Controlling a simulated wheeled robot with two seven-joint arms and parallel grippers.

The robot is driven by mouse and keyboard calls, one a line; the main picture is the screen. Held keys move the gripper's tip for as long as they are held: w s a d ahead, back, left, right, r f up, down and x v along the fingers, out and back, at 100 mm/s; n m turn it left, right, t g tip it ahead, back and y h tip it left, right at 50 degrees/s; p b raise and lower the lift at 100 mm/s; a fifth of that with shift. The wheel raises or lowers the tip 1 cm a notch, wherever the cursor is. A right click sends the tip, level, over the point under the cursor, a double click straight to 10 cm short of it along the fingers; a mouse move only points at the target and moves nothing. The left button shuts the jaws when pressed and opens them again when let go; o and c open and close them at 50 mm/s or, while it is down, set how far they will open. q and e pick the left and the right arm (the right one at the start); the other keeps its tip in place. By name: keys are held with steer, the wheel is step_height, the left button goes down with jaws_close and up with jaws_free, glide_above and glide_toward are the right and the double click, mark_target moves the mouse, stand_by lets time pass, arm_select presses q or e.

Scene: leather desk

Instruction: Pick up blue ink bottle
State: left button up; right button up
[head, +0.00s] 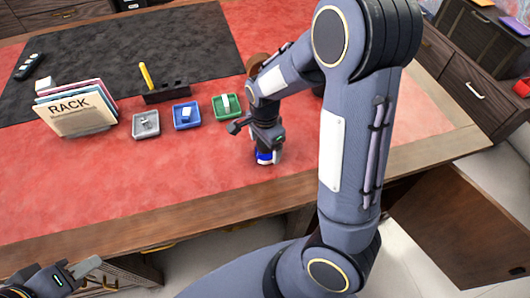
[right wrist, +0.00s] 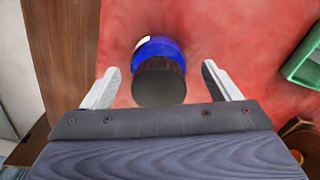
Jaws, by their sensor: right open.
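The blue ink bottle (right wrist: 158,48) has a dark cap (right wrist: 159,82) and stands on the red leather desk top. In the head view, the bottle (head: 264,157) shows just below my right gripper (head: 266,143), which hides most of it. In the right wrist view, my right gripper (right wrist: 159,84) is open, with one finger on each side of the dark cap and a gap on both sides. My left gripper (head: 88,275) is low at the left, away from the desk top; its jaws are not clear.
A green tray (head: 227,106), a blue tray (head: 186,115) and a grey tray (head: 146,124) stand in a row behind the bottle. A file rack (head: 78,112) stands at the left. The red desk surface left of the bottle is clear.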

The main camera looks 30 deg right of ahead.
steer(key=shift+f, duration=0.45)
steer(key=shift+c, duration=0.3)
steer(key=c, duration=1.2)
steer(key=shift+r, duration=0.15)
